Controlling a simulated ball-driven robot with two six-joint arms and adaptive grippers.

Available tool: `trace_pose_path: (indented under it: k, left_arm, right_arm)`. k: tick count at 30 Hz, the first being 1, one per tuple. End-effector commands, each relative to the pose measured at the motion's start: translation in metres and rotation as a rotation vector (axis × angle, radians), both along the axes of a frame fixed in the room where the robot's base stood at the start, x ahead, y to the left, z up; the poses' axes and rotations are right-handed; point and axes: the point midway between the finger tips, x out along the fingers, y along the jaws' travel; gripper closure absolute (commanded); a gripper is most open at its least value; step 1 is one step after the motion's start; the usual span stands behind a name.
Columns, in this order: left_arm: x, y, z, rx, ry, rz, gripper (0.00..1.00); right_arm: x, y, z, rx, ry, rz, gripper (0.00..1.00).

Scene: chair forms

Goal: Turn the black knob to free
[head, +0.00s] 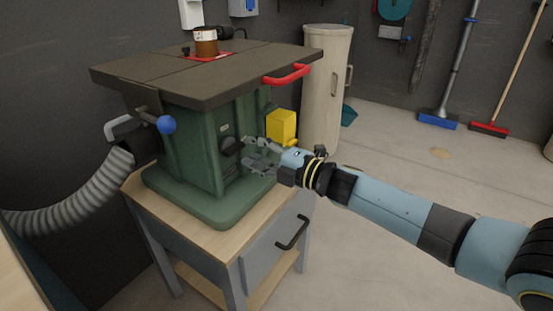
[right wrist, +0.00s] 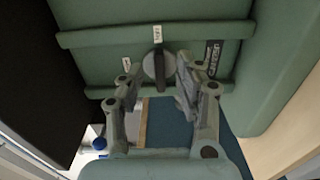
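The black knob (head: 231,146) is on the front of the green machine body (head: 201,150). In the right wrist view the knob (right wrist: 158,67) looks dark grey and round, with a raised bar pointing up toward a small white label (right wrist: 158,32). A second small label (right wrist: 126,64) sits left of the knob; I cannot read either text. My right gripper (head: 246,152) is in front of the knob. In the right wrist view its fingers (right wrist: 158,72) are apart, one on each side of the knob; contact is not clear. My left gripper is not in view.
A yellow box (head: 281,126) sits on the machine's side, close to my right gripper. A red handle (head: 287,75) juts out from the dark tabletop (head: 165,72) above. A blue-knobbed lever (head: 166,125) and grey hose (head: 75,200) are at left. Open floor lies at right.

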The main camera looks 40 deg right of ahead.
Motion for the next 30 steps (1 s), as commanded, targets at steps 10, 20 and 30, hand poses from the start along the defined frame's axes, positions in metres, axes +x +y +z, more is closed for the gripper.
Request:
trace_pose_path:
  k: [10,20,30]
  left_arm:
    - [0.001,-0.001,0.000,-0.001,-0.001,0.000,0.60]
    - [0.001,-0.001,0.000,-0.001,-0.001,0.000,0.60]
    - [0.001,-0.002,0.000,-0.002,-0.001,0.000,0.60]
  right_arm:
    - [-0.071,-0.024,-0.001,-0.002,0.003,0.001,0.64]
    - [-0.088,-0.031,0.000,0.000,0.000,0.000,0.64]
    - [-0.088,-0.031,0.000,0.000,0.000,0.000,0.64]
